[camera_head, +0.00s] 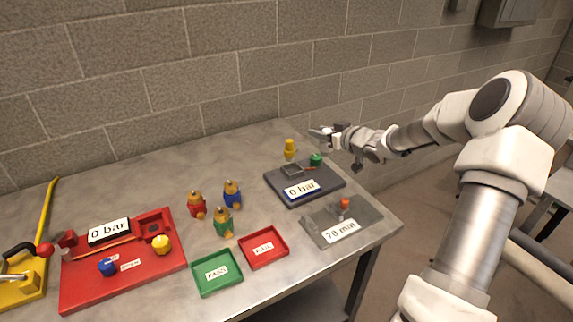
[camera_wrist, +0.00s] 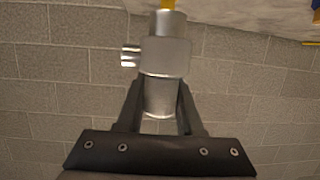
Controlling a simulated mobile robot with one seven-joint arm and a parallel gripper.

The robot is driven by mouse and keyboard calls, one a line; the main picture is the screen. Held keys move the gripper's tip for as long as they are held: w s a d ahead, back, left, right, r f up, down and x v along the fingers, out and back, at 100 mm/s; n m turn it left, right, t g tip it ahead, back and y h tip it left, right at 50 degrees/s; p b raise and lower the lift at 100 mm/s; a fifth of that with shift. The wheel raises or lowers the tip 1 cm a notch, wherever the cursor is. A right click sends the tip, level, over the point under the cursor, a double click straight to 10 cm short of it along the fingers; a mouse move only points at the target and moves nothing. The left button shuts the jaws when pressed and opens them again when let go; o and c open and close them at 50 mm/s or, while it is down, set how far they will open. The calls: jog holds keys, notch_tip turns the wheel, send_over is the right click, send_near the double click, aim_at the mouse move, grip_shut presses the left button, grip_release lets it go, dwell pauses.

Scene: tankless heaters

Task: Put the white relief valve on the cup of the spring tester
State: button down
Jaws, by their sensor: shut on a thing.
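My gripper (camera_head: 326,135) is up at the back right, above and beyond the dark grey board (camera_head: 333,182) with a "0 bar" sign. In the wrist view my gripper (camera_wrist: 160,98) is shut on a pale silvery-white cylinder with a short side outlet, which looks like the white relief valve (camera_wrist: 165,57). A bit of yellow shows at its top; I cannot tell whether it belongs to it. A grey plate (camera_head: 371,215) with a "70 mm" sign and an orange part stands at the table's right. I cannot tell which station is the spring tester, and no cup is clear.
Red (camera_head: 197,205), blue (camera_head: 232,194) and green (camera_head: 223,222) valves stand mid-table. A yellow piece (camera_head: 290,149) is at the back. Green (camera_head: 217,289) and red (camera_head: 281,247) trays lie in front. A red bench (camera_head: 77,292) is at left. The wall (camera_head: 230,70) is close behind.

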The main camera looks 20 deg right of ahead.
jog(key=w+a+f, duration=0.2)
jog(key=w+a+f+b, duration=0.1)
jog(key=w+a+f, duration=0.1)
jog(key=a, duration=0.1)
jog(key=w+a+f+b, duration=0.1)
jog(key=w+a+f, duration=0.1)
jog(key=w, duration=0.1)
jog(key=shift+a+f, duration=0.15)
jog(key=shift+a, duration=0.2)
jog(key=shift+f, duration=1.95)
jog(key=shift+f+b, duration=0.2)
jog(key=shift+b, duration=0.15)
jog(key=c, duration=0.5)
grip_release()
jog(key=shift+c, duration=0.2)
